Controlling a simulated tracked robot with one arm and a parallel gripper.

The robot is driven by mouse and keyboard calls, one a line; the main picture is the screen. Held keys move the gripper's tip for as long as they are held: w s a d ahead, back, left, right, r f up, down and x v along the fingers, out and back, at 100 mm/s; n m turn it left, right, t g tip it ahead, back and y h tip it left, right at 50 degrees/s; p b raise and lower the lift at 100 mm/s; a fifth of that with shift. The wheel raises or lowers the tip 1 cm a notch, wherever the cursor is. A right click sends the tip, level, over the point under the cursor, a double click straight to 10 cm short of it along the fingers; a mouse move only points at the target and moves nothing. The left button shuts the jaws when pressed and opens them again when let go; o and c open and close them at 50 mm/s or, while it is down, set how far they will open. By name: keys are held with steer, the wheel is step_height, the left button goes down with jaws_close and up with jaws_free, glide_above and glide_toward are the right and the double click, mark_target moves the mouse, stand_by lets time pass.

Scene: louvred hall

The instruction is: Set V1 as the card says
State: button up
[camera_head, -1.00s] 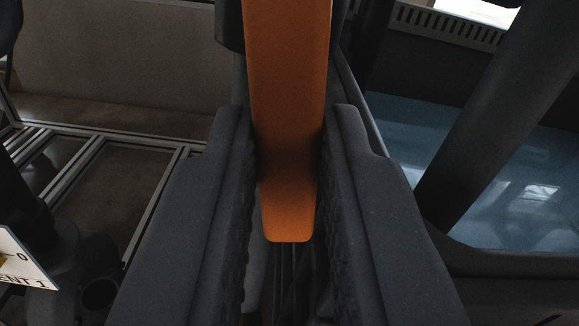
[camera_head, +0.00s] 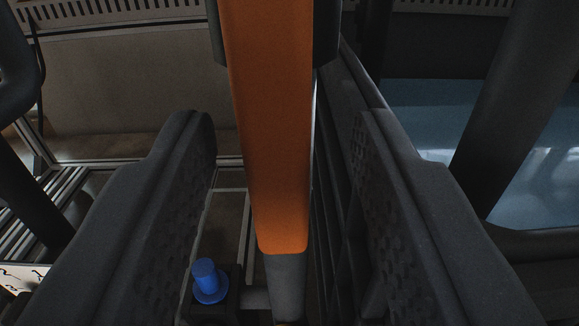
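A long orange lever (camera_head: 268,140) runs from the top edge down the middle of the view and ends in a grey stem (camera_head: 287,285). My gripper (camera_head: 285,125) is open, with one dark finger on each side of the lever. A clear gap shows between each finger and the lever. No V1 label shows on the lever. A pale card or plate (camera_head: 18,279) with dark marks is cut off at the lower left; I cannot read it.
A blue knob (camera_head: 207,279) on a dark block stands left of the lever's lower end. A dark slanting post (camera_head: 522,100) and a blue surface (camera_head: 432,110) are on the right. A metal frame (camera_head: 52,200) is at the left, before a beige panel (camera_head: 120,85).

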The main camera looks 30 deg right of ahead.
steer(key=shift+a, duration=0.1)
steer(key=p+v, duration=0.2)
steer(key=v, duration=1.1)
steer(key=shift+s, duration=0.3)
steer(key=shift+a+f, duration=0.1)
steer(key=shift+a, duration=0.05)
